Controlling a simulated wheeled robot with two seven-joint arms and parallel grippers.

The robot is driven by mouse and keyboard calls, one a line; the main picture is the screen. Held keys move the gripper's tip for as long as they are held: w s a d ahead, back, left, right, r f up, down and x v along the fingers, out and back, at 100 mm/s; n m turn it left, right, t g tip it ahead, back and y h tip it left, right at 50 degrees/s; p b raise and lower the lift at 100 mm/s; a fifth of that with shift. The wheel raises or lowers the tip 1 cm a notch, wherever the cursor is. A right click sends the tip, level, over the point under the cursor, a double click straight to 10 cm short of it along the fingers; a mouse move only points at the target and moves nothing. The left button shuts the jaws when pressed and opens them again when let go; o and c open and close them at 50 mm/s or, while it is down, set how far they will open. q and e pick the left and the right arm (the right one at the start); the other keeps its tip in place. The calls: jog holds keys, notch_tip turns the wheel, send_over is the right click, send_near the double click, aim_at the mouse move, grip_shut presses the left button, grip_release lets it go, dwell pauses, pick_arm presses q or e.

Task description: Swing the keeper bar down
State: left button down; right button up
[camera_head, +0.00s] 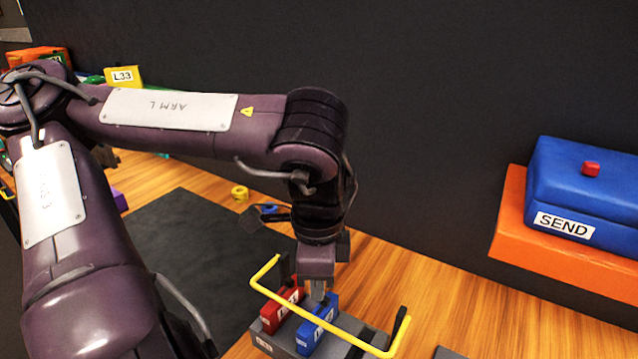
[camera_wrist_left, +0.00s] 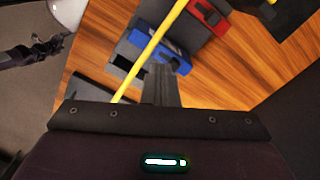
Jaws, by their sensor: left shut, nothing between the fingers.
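The keeper bar (camera_head: 312,316) is a yellow U-shaped bar with its ends at dark posts on a grey rack (camera_head: 268,342). It spans the near side of the rack, in front of a red block (camera_head: 280,309) and a blue block (camera_head: 316,325). In the left wrist view the bar (camera_wrist_left: 150,50) runs diagonally past the blue block (camera_wrist_left: 160,48) and the red block (camera_wrist_left: 207,17). My left gripper (camera_head: 319,292) points down, shut and empty, at the blue block, behind the bar's long side. Its fingertips (camera_wrist_left: 160,72) appear close to the bar; contact cannot be told. My right gripper is out of view.
A blue SEND box (camera_head: 590,190) with a red button (camera_head: 591,169) sits on an orange base (camera_head: 540,254) at the right, by the dark wall. A yellow ring (camera_head: 240,192) and a dark mat (camera_head: 185,240) lie left of the rack. Wooden table right of the rack is mostly clear.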

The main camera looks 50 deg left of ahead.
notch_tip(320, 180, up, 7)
jog(key=p, duration=0.6)
jog(key=shift+p, duration=0.4)
dwell(0.8)
